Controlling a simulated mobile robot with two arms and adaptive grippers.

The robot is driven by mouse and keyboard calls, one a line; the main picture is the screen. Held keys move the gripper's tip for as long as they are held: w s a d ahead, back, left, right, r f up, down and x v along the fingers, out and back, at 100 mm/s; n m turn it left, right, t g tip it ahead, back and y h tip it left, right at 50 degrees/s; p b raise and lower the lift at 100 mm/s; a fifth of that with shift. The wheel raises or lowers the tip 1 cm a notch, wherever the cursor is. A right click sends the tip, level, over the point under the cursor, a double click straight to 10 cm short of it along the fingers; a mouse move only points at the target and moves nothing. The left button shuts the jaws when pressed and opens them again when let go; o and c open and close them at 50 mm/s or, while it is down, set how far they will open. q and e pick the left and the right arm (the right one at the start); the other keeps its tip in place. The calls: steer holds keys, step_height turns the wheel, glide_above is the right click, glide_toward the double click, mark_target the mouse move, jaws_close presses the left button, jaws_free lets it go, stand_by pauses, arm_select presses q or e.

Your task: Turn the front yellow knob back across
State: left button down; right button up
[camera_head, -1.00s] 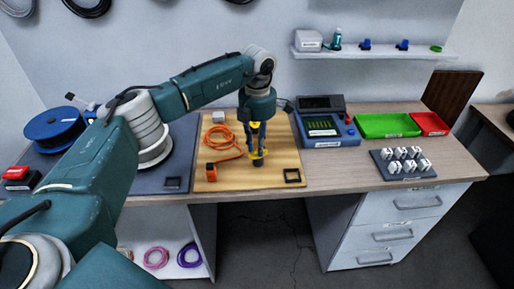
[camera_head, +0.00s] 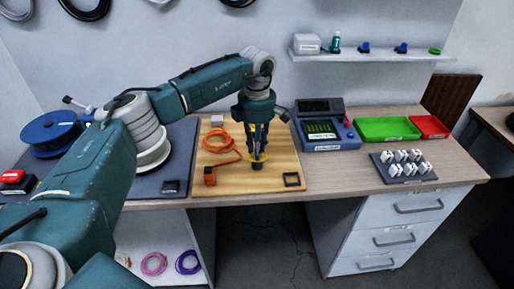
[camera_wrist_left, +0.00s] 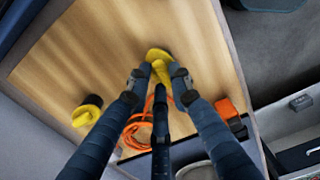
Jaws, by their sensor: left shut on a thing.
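The front yellow knob (camera_head: 258,158) stands near the front edge of a wooden board (camera_head: 218,186). My left gripper (camera_head: 257,150) points down over it, with its fingers around the knob's handle. In the left wrist view, the knob (camera_wrist_left: 157,54) has a round yellow base and a raised yellow grip, which lies between the fingertips (camera_wrist_left: 160,76). A second yellow knob (camera_wrist_left: 84,114) with a black top or side stands farther back on the board. In the head view it is mostly hidden behind my gripper. My right gripper is not in view.
An orange cable (camera_head: 217,136) and an orange block (camera_head: 210,176) lie left of the gripper on the board. A blue instrument (camera_head: 325,130) stands right, with green (camera_head: 386,130) and red trays (camera_head: 430,126) beyond.

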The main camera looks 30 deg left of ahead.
arm_select(q)
steer(key=shift+r, duration=0.1)
steer(key=c, duration=1.5)
jaws_free()
steer(key=shift+c, duration=0.2)
step_height(320, 180, up, 12)
